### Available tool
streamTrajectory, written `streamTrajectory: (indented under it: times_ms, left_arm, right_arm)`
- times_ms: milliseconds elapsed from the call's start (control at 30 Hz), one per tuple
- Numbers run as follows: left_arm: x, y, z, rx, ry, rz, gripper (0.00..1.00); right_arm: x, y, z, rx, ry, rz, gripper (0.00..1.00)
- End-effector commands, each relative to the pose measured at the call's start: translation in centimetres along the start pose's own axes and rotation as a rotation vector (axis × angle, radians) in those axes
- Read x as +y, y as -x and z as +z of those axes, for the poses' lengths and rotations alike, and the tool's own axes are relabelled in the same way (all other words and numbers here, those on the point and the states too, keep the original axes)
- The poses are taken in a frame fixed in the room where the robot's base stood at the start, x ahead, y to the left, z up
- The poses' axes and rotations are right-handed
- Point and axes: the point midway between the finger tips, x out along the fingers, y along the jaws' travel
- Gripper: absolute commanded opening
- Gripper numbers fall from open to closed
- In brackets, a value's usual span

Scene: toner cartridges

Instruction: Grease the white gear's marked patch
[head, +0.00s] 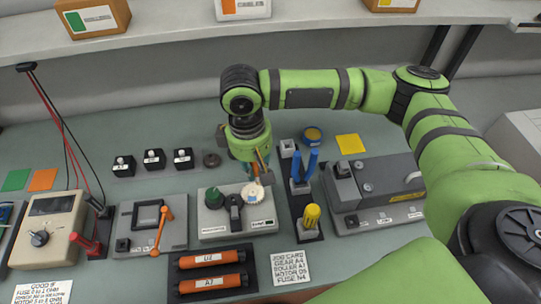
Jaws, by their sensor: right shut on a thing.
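The white gear (254,193) sits at the right of a grey gear unit (210,226), beside a green gear (214,197) and a black part. Its marked patch is too small to make out. My right gripper (256,175) points down just above the white gear and hides its far side. It is shut on a slim tool, mostly hidden by the fingers; I cannot tell whether its tip touches the gear. My left gripper is out of view.
Right of the gear unit, a dark rack holds blue-handled pliers (303,172) and a yellow-handled tool (312,214). A grey machine (375,190) stands further right. Orange rollers (212,259) lie in front. A crank unit (145,227) and a meter (48,228) stand left.

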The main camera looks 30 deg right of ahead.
Motion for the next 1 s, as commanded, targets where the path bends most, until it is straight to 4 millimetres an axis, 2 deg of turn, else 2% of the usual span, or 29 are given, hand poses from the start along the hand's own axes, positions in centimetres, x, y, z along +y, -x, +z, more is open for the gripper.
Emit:
streamTrajectory:
  times_ms: [133,333,467,700,833,1000]
  left_arm:
    - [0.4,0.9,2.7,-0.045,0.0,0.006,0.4]
    - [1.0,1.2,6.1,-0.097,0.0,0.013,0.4]
    - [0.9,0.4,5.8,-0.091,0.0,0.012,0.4]
    - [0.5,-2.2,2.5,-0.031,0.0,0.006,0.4]
    - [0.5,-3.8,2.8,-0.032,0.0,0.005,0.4]
    - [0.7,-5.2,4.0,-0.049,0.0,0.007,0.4]
  right_arm:
    - [-0.6,-0.6,-1.3,0.023,0.145,-0.024,0.02]
    - [-0.9,-1.1,-2.0,0.035,0.221,-0.036,0.02]
    - [-0.9,-1.7,-2.1,0.035,0.224,-0.035,0.01]
    - [-0.9,-3.7,-2.1,0.035,0.223,-0.035,0.01]
    - [-1.0,-4.9,-2.1,0.035,0.223,-0.035,0.01]
    - [-1.0,-6.0,-2.2,0.035,0.222,-0.034,0.02]
